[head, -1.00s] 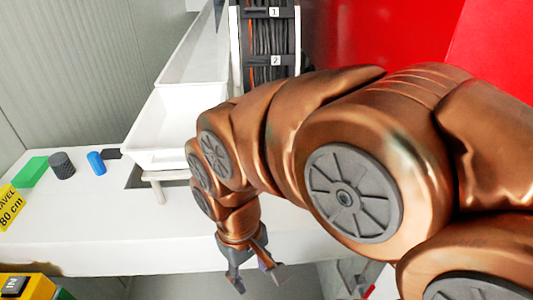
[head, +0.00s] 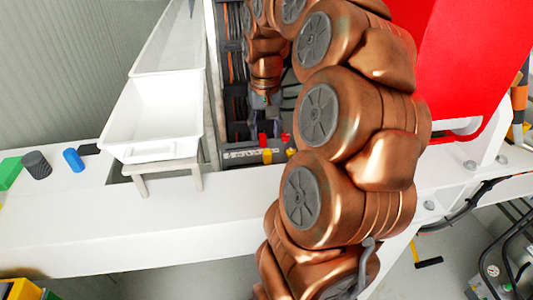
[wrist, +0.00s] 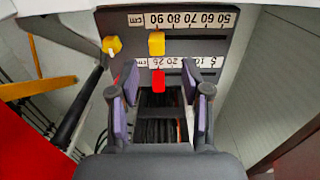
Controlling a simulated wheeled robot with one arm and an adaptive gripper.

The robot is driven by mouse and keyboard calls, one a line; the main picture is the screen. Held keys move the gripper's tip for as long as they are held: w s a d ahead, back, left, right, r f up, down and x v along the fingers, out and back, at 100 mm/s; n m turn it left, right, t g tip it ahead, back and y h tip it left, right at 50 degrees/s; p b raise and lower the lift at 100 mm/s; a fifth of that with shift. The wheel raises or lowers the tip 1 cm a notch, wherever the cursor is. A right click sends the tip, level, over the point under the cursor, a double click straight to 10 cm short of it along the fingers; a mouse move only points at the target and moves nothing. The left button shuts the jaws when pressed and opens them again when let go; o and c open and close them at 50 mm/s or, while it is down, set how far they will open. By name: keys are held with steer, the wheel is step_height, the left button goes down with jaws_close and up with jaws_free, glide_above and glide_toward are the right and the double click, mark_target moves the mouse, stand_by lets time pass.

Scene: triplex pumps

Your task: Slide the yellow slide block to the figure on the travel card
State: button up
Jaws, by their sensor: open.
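The yellow slide block (wrist: 157,43) sits on a dark panel just beside the upper scale (wrist: 180,20), whose figures run upside down from 90 to 50 cm. It lies by the 90 and 80 figures; its exact reading is too small to tell. My gripper (wrist: 160,82) is open and empty, its fingers short of the yellow block and on either side of a red block (wrist: 158,80) in the picture. In the head view my gripper (head: 262,100) is small, in front of the dark rack, with the yellow block (head: 267,155) nearby. The travel card is out of view.
A second scale (wrist: 170,62) runs between the yellow and red blocks. A yellow knob (wrist: 112,44) is left of the slide block. A white tray (head: 155,125) stands left of the rack. A blue cylinder (head: 74,160) and a dark cylinder (head: 37,165) stand on the white bench (head: 120,225).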

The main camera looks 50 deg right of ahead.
mark_target(268, 152)
steer(key=shift+d+f, duration=0.25)
steer(key=shift+d, duration=0.1)
steer(key=shift+a+f+p, duration=0.1)
steer(key=shift+f+p, duration=0.9)
steer(key=shift+f, duration=2.75)
steer(key=shift+c, duration=0.2)
jaws_close()
steer(key=shift+s, duration=0.1)
